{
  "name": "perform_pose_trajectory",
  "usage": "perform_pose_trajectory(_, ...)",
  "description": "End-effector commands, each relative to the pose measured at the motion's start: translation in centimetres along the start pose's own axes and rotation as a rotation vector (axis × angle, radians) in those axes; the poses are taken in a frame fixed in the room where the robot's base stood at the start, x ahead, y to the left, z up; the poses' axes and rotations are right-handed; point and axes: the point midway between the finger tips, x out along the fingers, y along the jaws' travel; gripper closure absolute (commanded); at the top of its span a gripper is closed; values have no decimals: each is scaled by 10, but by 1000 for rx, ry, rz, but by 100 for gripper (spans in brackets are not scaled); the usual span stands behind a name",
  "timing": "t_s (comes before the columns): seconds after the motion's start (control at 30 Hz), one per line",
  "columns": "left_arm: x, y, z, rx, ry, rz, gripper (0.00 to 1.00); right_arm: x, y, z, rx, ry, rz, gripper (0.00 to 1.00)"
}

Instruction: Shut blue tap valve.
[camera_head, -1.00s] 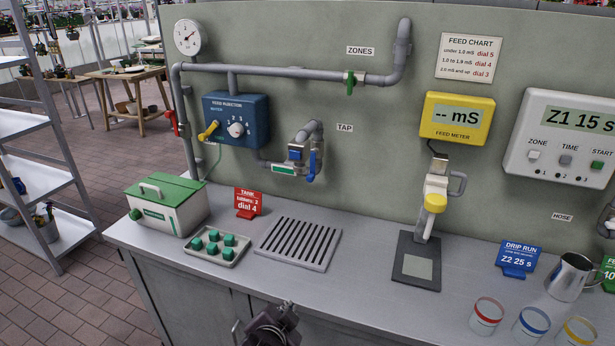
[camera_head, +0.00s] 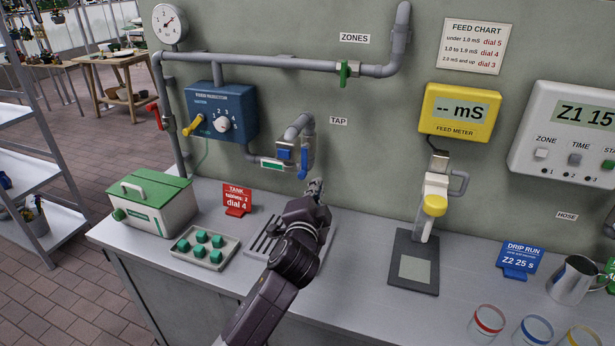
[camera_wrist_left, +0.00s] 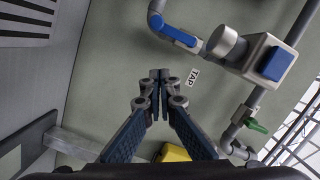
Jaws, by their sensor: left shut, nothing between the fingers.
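My left gripper (camera_head: 317,184) is shut and empty, just below the lever in the head view. Its closed fingertips show in the left wrist view (camera_wrist_left: 159,76), apart from the lever. My right gripper is not in view.
The slotted drain grate (camera_head: 262,250) lies under my left arm. A tray of green cubes (camera_head: 206,246) and a red TANK sign (camera_head: 236,200) stand left. The feed meter probe stand (camera_head: 418,262) is right. A green-handled valve (camera_head: 344,73) is on the pipe above.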

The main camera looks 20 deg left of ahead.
Motion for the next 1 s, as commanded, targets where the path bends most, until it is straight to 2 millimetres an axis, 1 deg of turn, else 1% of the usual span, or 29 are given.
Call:
perform_pose_trajectory(0.03, 10, -2, 0, 1, -2, 0, 100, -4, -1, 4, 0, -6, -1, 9)
perform_pose_trajectory(0.13, 27, -2, 0, 0, -3, 0, 100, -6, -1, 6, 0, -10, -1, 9)
perform_pose_trajectory(0.33, 57, -1, 0, -2, -2, 1, 100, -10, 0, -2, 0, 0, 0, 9)
perform_pose_trajectory(0.43, 59, -1, 18, 1, -5, 3, 100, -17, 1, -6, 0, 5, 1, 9)
perform_pose_trajectory(0.6, 63, -1, 35, -1, -3, 1, 100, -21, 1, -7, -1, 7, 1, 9)
perform_pose_trajectory(0.73, 64, 0, 39, -2, -1, 1, 100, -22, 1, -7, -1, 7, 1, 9)
perform_pose_trajectory(1.0, 64, 0, 40, -2, -1, 1, 100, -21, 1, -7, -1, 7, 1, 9)
